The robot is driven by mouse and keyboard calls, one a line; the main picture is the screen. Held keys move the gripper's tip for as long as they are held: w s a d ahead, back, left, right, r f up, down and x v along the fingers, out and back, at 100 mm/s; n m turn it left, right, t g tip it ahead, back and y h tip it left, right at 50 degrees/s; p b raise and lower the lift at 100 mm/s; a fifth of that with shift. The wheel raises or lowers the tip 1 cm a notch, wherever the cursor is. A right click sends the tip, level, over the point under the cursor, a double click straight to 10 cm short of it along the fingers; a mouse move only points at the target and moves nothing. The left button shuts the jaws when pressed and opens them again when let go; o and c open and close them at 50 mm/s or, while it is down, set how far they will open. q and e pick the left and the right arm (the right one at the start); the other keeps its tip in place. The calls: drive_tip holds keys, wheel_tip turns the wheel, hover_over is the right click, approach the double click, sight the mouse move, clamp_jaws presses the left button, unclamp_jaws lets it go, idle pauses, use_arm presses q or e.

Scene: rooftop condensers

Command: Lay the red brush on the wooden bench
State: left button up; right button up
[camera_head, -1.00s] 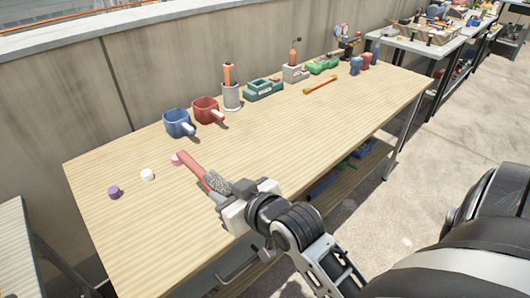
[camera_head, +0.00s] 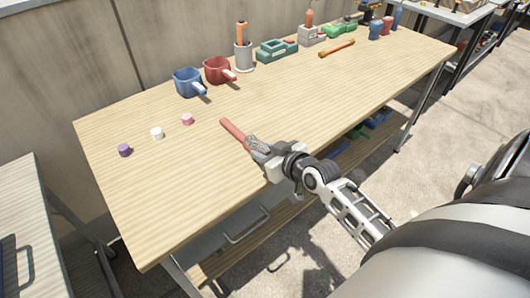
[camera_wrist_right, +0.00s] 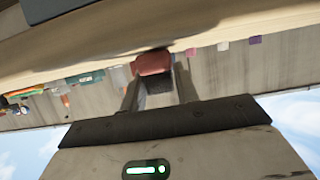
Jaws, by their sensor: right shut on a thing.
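The red brush (camera_head: 235,132) is in my right gripper (camera_head: 264,155), over the near part of the wooden bench (camera_head: 180,190). The gripper is shut on the grey bristle end, and the red handle points away to the upper left. The brush lies low and nearly flat along the top; I cannot tell whether it touches. In the right wrist view the red brush (camera_wrist_right: 152,63) shows between the fingers of my right gripper (camera_wrist_right: 160,92), close to the bench top (camera_wrist_right: 100,48). My left gripper is not in view.
Purple (camera_head: 124,150), white (camera_head: 156,133) and pink (camera_head: 187,119) caps lie left of the brush. A blue mug (camera_head: 187,82), a red mug (camera_head: 217,70) and a holder (camera_head: 243,57) stand along the back. An orange-handled tool (camera_head: 337,47) lies farther right. The bench's middle is clear.

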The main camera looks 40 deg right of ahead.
drive_tip(key=shift+f, duration=0.15)
drive_tip(key=o, duration=1)
drive_tip(key=a+v, duration=0.1)
drive_tip(key=v, duration=1.1)
drive_tip(key=s+a+f+g, duration=0.1)
drive_tip(key=s+a+f, duration=0.1)
drive_tip(key=a, duration=0.3)
drive_tip(key=s+a+f+n+g+y, duration=0.1)
drive_tip(key=s+a+f, duration=0.1)
drive_tip(key=a+f, duration=0.2)
drive_tip(key=s+a+f+g+y, duration=0.1)
drive_tip(key=s+a+f, duration=0.1)
drive_tip(key=a, duration=0.5)
drive_tip(key=shift+s+a+f+n+p, duration=0.1)
drive_tip(key=shift+f+n+p, duration=0.1)
drive_tip(key=shift+f, duration=0.2)
drive_tip(key=shift+a+f+n+p, duration=0.1)
drive_tip(key=shift+f+p, duration=0.1)
drive_tip(key=shift+f, duration=0.25)
